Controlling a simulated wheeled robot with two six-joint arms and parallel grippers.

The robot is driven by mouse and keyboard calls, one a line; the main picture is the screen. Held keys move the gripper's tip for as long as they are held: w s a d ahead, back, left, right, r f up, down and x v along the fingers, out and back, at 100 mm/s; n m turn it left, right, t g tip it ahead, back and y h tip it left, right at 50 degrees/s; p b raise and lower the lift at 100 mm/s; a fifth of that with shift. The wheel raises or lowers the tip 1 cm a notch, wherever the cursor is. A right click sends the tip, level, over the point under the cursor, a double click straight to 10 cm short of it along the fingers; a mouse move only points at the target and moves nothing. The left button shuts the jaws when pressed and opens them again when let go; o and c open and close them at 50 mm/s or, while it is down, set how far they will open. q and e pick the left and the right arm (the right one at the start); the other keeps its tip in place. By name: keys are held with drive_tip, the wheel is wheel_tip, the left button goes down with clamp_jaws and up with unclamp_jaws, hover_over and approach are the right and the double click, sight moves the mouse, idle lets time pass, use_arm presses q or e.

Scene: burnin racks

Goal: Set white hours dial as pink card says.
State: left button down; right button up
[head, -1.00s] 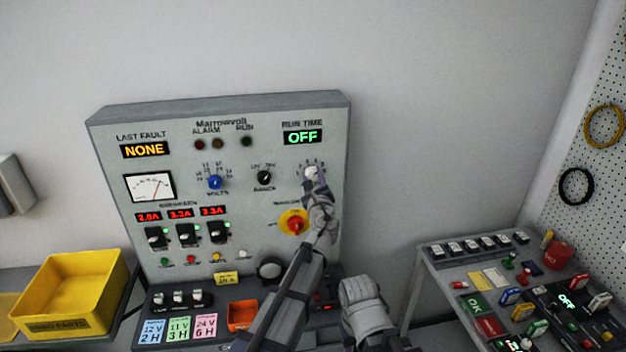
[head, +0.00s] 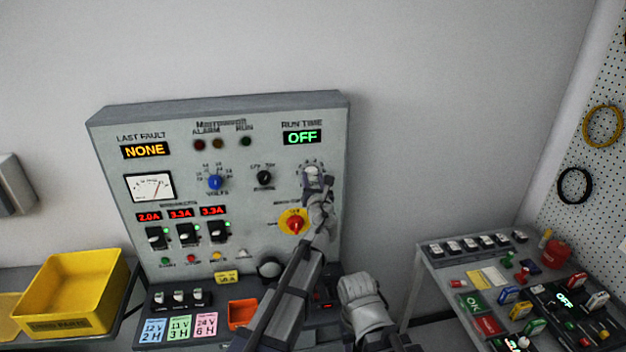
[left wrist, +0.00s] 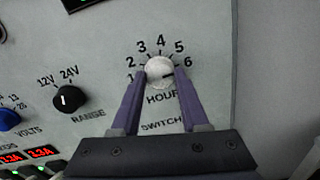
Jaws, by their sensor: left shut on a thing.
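The white hours dial (left wrist: 160,70) is at the upper right of the panel, ringed by the numbers 1 to 6. In the left wrist view its dark mark lies toward the right, near the 6 side; the exact setting is hard to read. My left gripper (left wrist: 161,84) is shut on the dial, one finger on each side. In the head view the gripper (head: 318,176) partly covers the dial. The pink card (head: 205,325) lies at the panel's foot and reads 24 V, 6 H. The RUN TIME display (head: 302,137) reads OFF.
The black range knob (left wrist: 70,99) and blue volts knob (head: 215,182) sit left of the dial. A red knob on a yellow plate (head: 293,222) is just below my gripper. Blue (head: 153,331) and green (head: 179,328) cards lie beside the pink one.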

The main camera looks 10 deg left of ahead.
idle(0.5)
use_arm(q)
drive_tip(key=shift+c, duration=2)
unclamp_jaws()
drive_tip(key=shift+s, duration=0.15)
drive_tip(key=v, duration=0.7)
drive_tip(key=shift+s, duration=0.3)
